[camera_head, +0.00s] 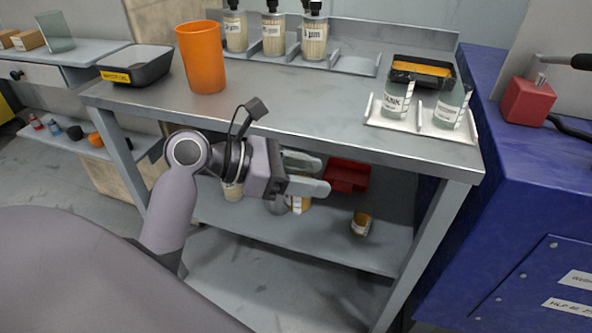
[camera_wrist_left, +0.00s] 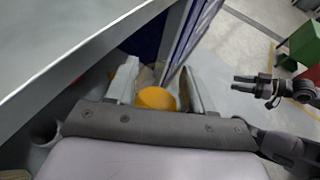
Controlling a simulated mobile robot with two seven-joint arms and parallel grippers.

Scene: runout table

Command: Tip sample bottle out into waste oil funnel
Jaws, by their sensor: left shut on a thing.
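My left gripper (camera_head: 318,176) is in front of the table's front edge, below its top. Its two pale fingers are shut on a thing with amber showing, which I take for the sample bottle. In the left wrist view a round amber face of this bottle (camera_wrist_left: 157,98) sits between the fingers (camera_wrist_left: 157,92). In the head view the fingers hide most of it. A dark gripper at the right of the left wrist view, my right one (camera_wrist_left: 240,83), has its fingers apart and empty. A black open vessel with a yellow label (camera_head: 138,66) stands at the table's left; I cannot tell whether it is the funnel.
A tall orange cup (camera_head: 203,62) stands near the table's left. Several bottles stand in a rack (camera_head: 355,65) at the back. Two labelled jars (camera_head: 397,98) stand in a white holder at right. An amber jar (camera_head: 361,224) and a red bin (camera_head: 347,174) are on the lower shelf. The tabletop's middle is clear.

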